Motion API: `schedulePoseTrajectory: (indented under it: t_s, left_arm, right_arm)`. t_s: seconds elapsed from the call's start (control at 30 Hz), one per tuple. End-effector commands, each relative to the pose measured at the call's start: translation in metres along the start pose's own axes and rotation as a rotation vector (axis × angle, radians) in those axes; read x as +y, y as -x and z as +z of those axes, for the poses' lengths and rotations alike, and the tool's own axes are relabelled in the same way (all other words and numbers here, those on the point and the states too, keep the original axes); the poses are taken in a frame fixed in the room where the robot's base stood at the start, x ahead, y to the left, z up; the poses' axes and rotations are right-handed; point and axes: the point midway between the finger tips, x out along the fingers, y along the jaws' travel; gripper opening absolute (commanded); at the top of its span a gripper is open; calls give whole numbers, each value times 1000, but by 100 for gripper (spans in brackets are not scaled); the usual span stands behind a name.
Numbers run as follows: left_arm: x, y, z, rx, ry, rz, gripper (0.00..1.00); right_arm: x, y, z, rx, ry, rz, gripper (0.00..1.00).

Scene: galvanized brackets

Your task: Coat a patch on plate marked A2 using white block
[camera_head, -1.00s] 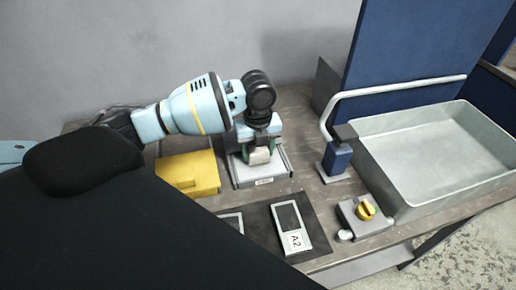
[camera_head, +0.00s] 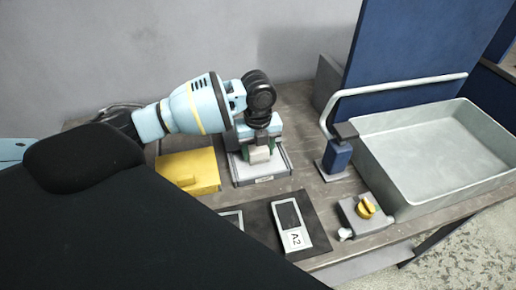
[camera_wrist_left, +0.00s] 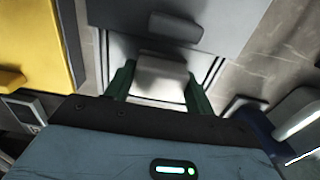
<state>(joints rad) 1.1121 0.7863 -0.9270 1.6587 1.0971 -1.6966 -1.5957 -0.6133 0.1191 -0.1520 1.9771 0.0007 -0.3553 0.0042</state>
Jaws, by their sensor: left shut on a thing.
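My left gripper (camera_head: 259,153) is shut on the white block (camera_head: 260,155), over a shallow grey tray (camera_head: 263,181). In the left wrist view, the block (camera_wrist_left: 160,72) sits between the gripper's green fingers (camera_wrist_left: 160,84). I cannot tell whether the block touches the tray's floor. The plate marked A2 (camera_head: 297,240) lies on a dark mat to the right and nearer me, with a dark rectangular area above its label. A second similar plate (camera_head: 233,217) is partly hidden behind my black body part. My right gripper is not in view.
A yellow box (camera_head: 191,172) stands left of the tray. A blue post with a dark top (camera_head: 337,155) stands to its right. A grey box with a yellow knob (camera_head: 364,209) and a large metal basin (camera_head: 408,190) are further right. The dark mat (camera_head: 318,231) has bare space beside plate A2.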

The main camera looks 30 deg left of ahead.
Motion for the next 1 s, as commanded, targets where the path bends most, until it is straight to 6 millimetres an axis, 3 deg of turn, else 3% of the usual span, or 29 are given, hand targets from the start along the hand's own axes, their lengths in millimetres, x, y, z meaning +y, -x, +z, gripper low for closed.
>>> schedulePoseTrajectory:
  t_s: [1.0]
  left_arm:
    - [0,-2,0,1,-1,1,36]
  right_arm:
    - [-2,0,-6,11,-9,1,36]
